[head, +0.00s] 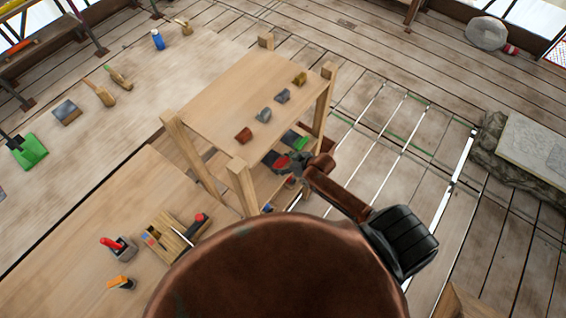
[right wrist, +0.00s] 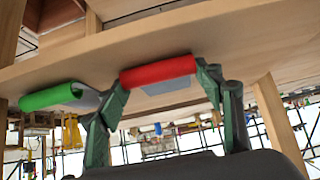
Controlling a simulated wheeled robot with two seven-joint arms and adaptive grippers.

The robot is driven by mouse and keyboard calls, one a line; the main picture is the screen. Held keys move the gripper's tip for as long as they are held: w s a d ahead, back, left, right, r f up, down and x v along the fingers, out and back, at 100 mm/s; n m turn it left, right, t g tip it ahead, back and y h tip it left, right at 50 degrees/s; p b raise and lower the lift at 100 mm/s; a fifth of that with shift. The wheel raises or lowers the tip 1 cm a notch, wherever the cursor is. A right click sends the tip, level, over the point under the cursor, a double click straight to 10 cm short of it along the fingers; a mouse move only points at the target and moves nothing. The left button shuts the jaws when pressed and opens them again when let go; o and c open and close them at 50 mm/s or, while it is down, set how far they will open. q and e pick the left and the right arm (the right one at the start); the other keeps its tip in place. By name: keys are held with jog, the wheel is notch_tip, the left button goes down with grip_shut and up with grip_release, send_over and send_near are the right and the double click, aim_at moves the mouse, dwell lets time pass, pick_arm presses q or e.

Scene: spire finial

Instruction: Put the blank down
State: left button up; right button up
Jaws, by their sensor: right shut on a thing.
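My right gripper (head: 300,164) reaches in at the near right side of the small wooden stand, at its lower shelf. In the right wrist view its two green fingers (right wrist: 160,75) stand on either side of a red-and-grey piece (right wrist: 158,70), and they are shut on it. This piece, seemingly the blank, also shows in the head view (head: 281,162). It is close against a wooden board (right wrist: 215,38); I cannot tell whether it bears on it. A green-and-grey piece (right wrist: 52,96) lies beside it, outside the fingers. My left gripper is not in view.
The stand's top (head: 235,98) carries several small pieces, and its posts (head: 243,185) rise close to my gripper. A tool tray (head: 172,240) and a red-handled cup (head: 119,247) are on the near bench. Floor to the right (head: 400,150) is mostly clear.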

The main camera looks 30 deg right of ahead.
jog(key=o, duration=1.6)
jog(key=shift+f, duration=0.1)
jog(key=shift+o, duration=0.2)
jog(key=v, duration=1.2)
jog(key=shift+b, duration=0.4)
